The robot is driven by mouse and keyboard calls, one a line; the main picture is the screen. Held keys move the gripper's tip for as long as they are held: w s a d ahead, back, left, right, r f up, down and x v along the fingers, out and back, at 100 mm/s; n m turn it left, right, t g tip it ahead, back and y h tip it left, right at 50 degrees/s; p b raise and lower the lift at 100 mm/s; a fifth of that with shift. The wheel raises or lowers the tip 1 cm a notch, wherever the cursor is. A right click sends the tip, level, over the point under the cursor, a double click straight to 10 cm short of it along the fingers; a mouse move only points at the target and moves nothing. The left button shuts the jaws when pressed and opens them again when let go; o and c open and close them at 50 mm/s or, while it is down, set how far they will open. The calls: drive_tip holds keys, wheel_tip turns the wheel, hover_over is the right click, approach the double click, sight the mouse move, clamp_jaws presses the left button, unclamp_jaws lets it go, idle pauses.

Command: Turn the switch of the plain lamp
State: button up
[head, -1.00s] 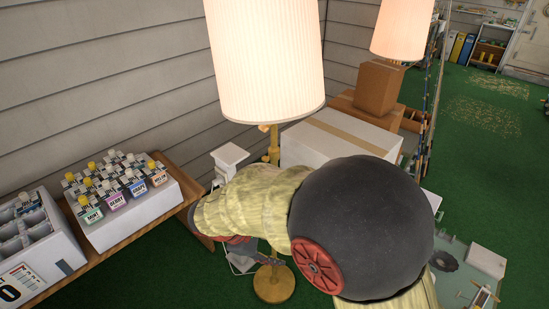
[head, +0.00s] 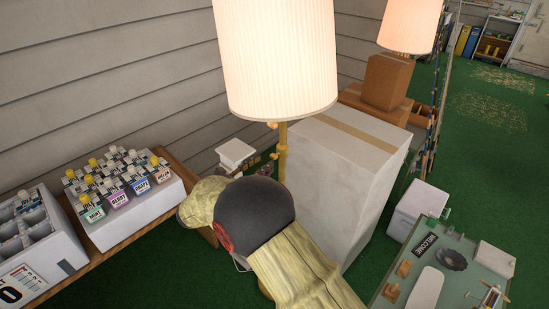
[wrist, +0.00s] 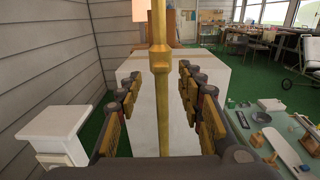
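The near lamp has a lit, pleated white shade (head: 280,55) on a brass pole (head: 283,150). Small brass knobs (head: 272,126) stick out from the pole just below the shade. A second lit lamp (head: 408,25) stands farther back at right; I cannot tell from its shade which lamp is the plain one. In the wrist view my gripper (wrist: 160,95) is open, with one finger on each side of the near lamp's brass pole (wrist: 160,115). A thicker brass collar (wrist: 160,62) shows on the pole above finger level.
A large white box (head: 340,170) stands right behind the pole. A wooden shelf (head: 120,236) with small bottles is at left, by the wall. A white stand (wrist: 55,135) is left of the gripper. A green table (head: 400,285) with tools is at right. Green floor is open beyond.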

sight(272, 158)
drive_tip(key=b+x, duration=0.1)
drive_tip(key=x, duration=0.5)
drive_tip(key=shift+w+d+f+b, duration=0.1)
drive_tip(key=shift+w+d+b, duration=0.1)
drive_tip(key=shift+b, duration=0.2)
drive_tip(key=shift+c, duration=1)
drive_tip(key=c, duration=0.7)
clamp_jaws()
